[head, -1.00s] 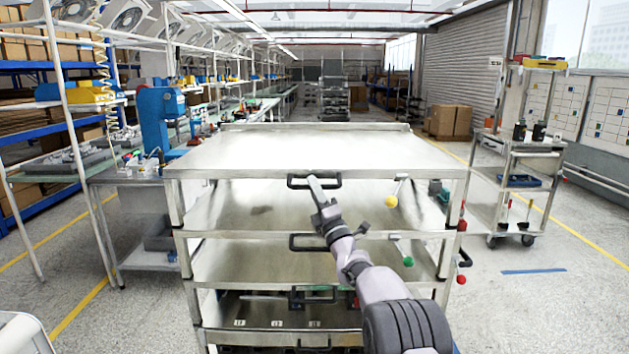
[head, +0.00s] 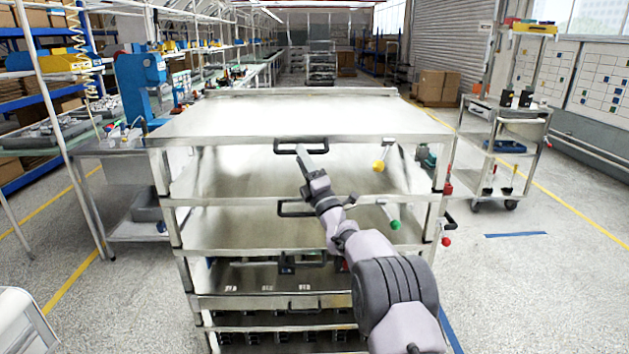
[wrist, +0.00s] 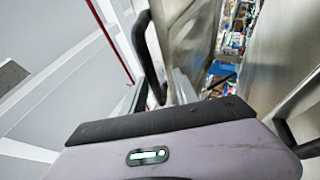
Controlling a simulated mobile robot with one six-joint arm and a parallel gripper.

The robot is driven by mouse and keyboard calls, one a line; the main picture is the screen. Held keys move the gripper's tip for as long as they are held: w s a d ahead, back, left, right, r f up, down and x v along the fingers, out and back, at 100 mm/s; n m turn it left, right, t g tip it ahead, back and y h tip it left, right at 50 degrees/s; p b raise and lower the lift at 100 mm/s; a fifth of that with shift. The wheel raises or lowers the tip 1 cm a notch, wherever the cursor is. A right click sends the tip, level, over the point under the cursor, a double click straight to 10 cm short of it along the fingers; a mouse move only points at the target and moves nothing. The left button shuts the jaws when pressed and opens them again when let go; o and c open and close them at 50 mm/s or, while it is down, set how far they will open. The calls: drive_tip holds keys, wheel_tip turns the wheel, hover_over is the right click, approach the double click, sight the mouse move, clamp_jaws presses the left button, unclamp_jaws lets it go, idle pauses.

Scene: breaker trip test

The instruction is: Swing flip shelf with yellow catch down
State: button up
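The top flip shelf (head: 290,117) of the steel rack lies level, with a black bar handle (head: 287,148) at its front edge. The yellow catch (head: 378,165) hangs just below that edge, to the right of the handle. My gripper (head: 303,152) reaches up from the lower right, and its tip is at the handle. In the wrist view the black handle (wrist: 150,60) runs down beside the grey finger parts (wrist: 178,88). The dark wrist housing hides much of the fingers, so I cannot tell whether they close around the bar.
Lower shelves carry a green-knobbed catch (head: 395,224) and another black handle (head: 296,208). Red knobs (head: 446,241) stick out at the rack's right side. A bench with a blue machine (head: 143,85) stands left, a trolley (head: 505,125) right. Floor on the right is open.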

drive_tip(key=p+v, duration=0.2)
drive_tip(key=v, duration=1.4)
drive_tip(key=w+d+r+m+h, duration=0.1)
drive_tip(key=d+r+m+h, duration=0.3)
drive_tip(key=r+m+h, duration=0.25)
drive_tip(key=s+d+r+m+g+h, duration=0.4)
drive_tip(key=s+r+m, duration=0.15)
drive_tip(key=m, duration=0.55)
drive_tip(key=s+a+f+m+g, duration=0.1)
drive_tip(key=s+f+m+g, duration=0.2)
drive_tip(key=s, duration=1)
drive_tip(key=s+a+f+m+g+y, duration=0.1)
drive_tip(key=s+f+m+g, duration=0.3)
drive_tip(key=s, duration=1)
drive_tip(key=s+a+f+m+g, duration=0.2)
drive_tip(key=s+f+m+g, duration=0.2)
drive_tip(key=s, duration=0.9)
drive_tip(key=shift+s+f+m+g, duration=0.2)
drive_tip(key=shift+m+g, duration=0.2)
drive_tip(key=shift+m, duration=0.75)
